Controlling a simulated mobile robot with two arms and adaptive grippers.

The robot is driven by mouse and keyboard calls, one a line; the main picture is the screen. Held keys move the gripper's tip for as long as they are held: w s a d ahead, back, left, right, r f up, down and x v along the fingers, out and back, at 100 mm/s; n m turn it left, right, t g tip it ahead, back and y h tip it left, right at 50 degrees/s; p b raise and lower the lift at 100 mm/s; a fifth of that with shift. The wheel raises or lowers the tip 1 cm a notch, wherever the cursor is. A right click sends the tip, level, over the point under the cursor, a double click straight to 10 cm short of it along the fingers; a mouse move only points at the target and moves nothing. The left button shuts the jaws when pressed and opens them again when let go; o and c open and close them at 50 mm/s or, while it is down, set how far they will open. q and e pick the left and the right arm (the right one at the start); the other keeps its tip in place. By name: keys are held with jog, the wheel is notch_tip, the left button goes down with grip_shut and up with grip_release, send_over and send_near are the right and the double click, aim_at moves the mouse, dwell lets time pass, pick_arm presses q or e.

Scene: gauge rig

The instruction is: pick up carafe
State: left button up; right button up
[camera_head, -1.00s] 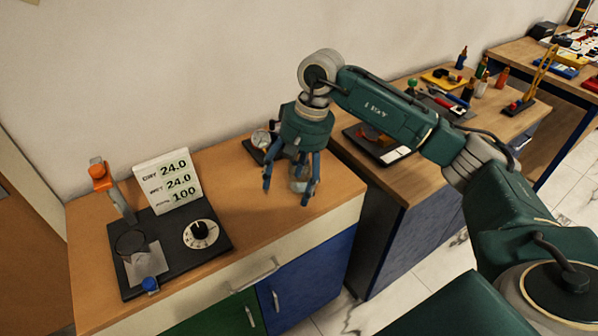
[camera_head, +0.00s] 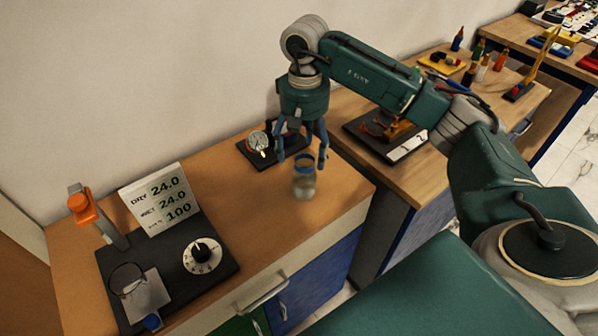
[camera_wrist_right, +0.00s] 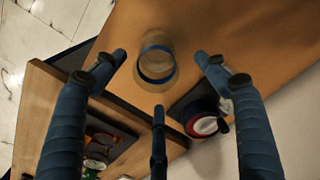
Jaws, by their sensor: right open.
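The carafe (camera_head: 304,180) is a small clear glass vessel with a blue band near its top. It stands upright on the wooden cabinet top near the right end. In the right wrist view the carafe (camera_wrist_right: 156,62) shows from above, between the spread fingers and touching none of them. My right gripper (camera_head: 303,155) is open and empty, pointing down just above and behind the carafe; its fingers also show in the right wrist view (camera_wrist_right: 160,75). My left gripper is not in view.
A dial gauge on a black base (camera_head: 258,145) stands close behind the carafe. A black rig with a knob (camera_head: 202,255) and a display card (camera_head: 160,199) are at left. A second bench (camera_head: 440,125) with tools adjoins at right. The cabinet top's middle is clear.

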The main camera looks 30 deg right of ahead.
aim_at(304, 176)
jog(key=f, duration=0.2)
jog(key=s+f+p, duration=0.1)
jog(key=shift+f, duration=0.35)
jog(key=shift+f+p, duration=0.3)
jog(key=shift+f, duration=0.1)
notch_tip(304, 176, down, 4)
jog(key=shift+a+r+p, duration=0.15)
jog(key=shift+r+p, duration=0.05)
jog(key=shift+p, duration=0.7)
jog(key=shift+f, duration=0.4)
jog(key=c, duration=1.4)
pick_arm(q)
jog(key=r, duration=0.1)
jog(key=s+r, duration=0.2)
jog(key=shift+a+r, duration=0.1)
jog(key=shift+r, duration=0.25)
pick_arm(e)
jog(key=shift+w, duration=0.1)
jog(key=shift+c, duration=0.8)
jog(key=shift+r, duration=0.15)
